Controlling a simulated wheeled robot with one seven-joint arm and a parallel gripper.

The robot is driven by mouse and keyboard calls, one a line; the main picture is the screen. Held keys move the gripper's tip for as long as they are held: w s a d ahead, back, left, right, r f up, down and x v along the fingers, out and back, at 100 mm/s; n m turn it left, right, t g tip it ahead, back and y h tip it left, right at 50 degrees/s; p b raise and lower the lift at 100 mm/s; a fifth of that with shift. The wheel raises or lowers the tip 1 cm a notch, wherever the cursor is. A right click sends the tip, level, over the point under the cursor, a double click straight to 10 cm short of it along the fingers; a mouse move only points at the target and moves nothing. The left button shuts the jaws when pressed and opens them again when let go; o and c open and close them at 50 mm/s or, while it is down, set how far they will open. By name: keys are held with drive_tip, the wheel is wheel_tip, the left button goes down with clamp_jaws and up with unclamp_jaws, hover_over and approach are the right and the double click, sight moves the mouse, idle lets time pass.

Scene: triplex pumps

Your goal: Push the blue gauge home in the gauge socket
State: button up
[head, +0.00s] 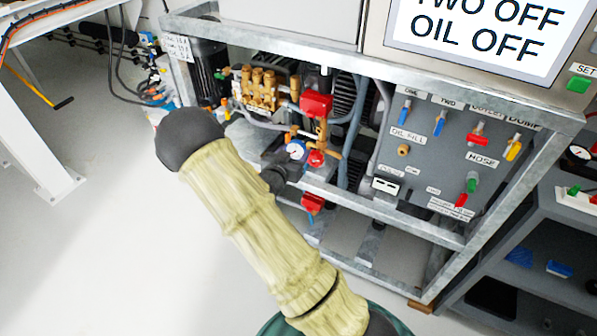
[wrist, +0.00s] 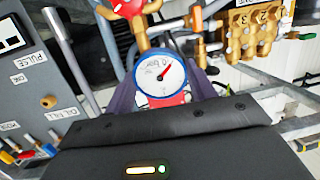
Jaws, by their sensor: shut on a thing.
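The blue gauge (head: 295,150) has a white round face with a blue rim and a red needle. It also shows in the wrist view (wrist: 159,72), facing the camera. My gripper (head: 284,168) is shut on the gauge, with a purple finger on each side of it in the wrist view (wrist: 160,98). The gauge is at the brass pipework (wrist: 143,42), just below a red part in the head view. The gauge socket itself is hidden, so I cannot tell how deep the gauge sits.
A brass pump block (head: 262,88) stands behind the pipework. A red valve part (head: 316,104) is just above the gauge. The metal frame rail (head: 385,212) runs below it. A grey valve panel (head: 440,150) is to the right. Open floor (head: 110,240) lies to the left.

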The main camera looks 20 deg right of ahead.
drive_tip(key=h+b, duration=0.1)
drive_tip(key=b, duration=0.1)
drive_tip(key=d+f+b, duration=0.1)
drive_tip(key=b, duration=0.1)
drive_tip(key=shift+s+f+m+h, duration=0.25)
drive_tip(key=shift+s+m+h, duration=0.15)
drive_tip(key=shift+s+r+h+b, duration=0.2)
drive_tip(key=shift+r+h+b, duration=0.15)
drive_tip(key=shift+b, duration=0.2)
drive_tip(key=shift+d, duration=0.1)
drive_tip(key=shift+x, duration=2.85)
drive_tip(key=shift+x, duration=1.1)
drive_tip(key=o, duration=1.4)
drive_tip(key=shift+c, duration=0.2)
